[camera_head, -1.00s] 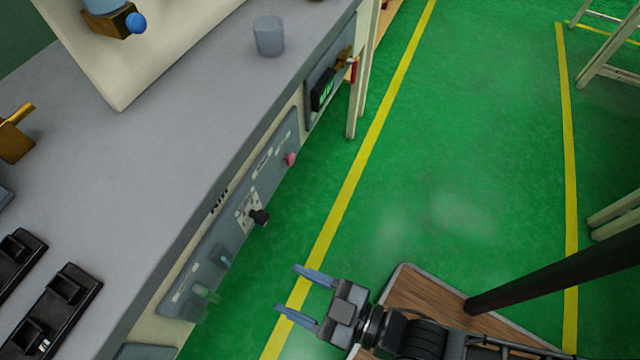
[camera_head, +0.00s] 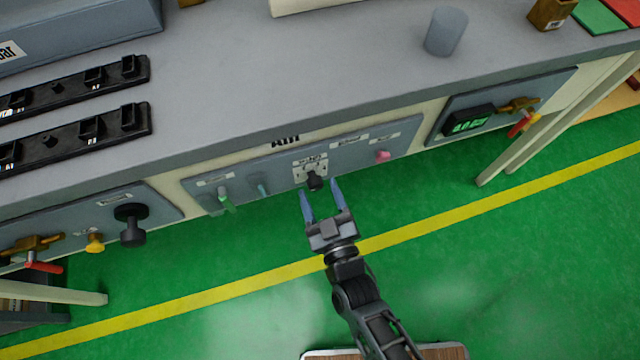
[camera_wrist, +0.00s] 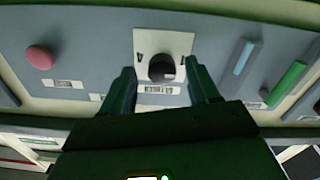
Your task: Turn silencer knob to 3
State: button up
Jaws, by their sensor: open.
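The silencer knob (camera_head: 315,181) is a black knob on a pale label plate in the middle of the grey-blue front panel (camera_head: 345,155). In the wrist view the knob (camera_wrist: 162,68) sits in front of the plate (camera_wrist: 150,42), and the label text is too small to read surely. My gripper (camera_head: 321,192) is open, its two blue fingers pointing at the panel, one on each side of the knob in the picture. In the wrist view the fingers also lie left and right of the knob. Whether they touch it cannot be told; the space between them looks empty of contact.
On the same panel are a pink button (camera_head: 383,156), a green lever (camera_head: 226,202) and a blue-grey lever (camera_head: 263,189). A green-lit display (camera_head: 468,122) is at the right. A large black knob (camera_head: 132,224) projects at the left. The green floor in front is clear.

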jog(key=shift+x, duration=1.05)
jog(key=c, duration=1)
